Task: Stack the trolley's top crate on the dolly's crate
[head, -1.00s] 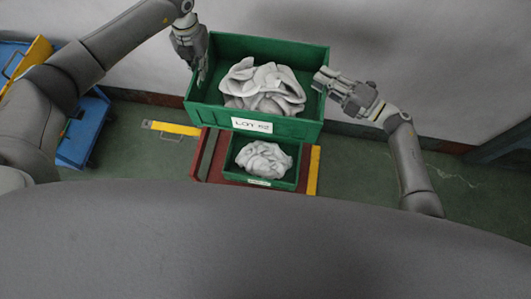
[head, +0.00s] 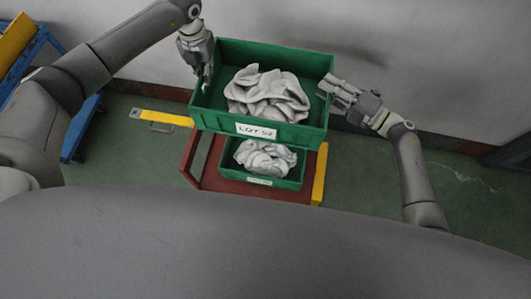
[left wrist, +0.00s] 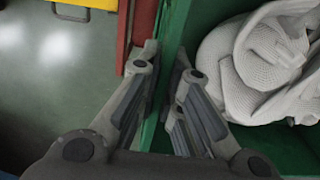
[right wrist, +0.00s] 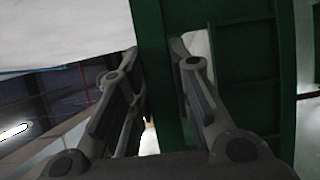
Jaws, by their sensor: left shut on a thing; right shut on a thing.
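The upper green crate (head: 300,134), labelled LOT 52 and holding grey-white socks (head: 266,96), is held in the air in the head view. My left gripper (head: 206,78) is shut on its left wall, which also shows between the fingers in the left wrist view (left wrist: 168,60). My right gripper (head: 326,88) is shut on its right wall, seen in the right wrist view (right wrist: 160,70). Below, the dolly's green crate (head: 290,183) holds more socks (head: 264,158) on the red dolly (head: 205,180). The held crate hides that crate's far part.
A blue trolley (head: 78,135) with a yellow part (head: 14,38) stands at the left. A yellow bar with a handle (head: 165,118) lies left of the dolly. The wall is close behind. Green floor is clear right of the dolly.

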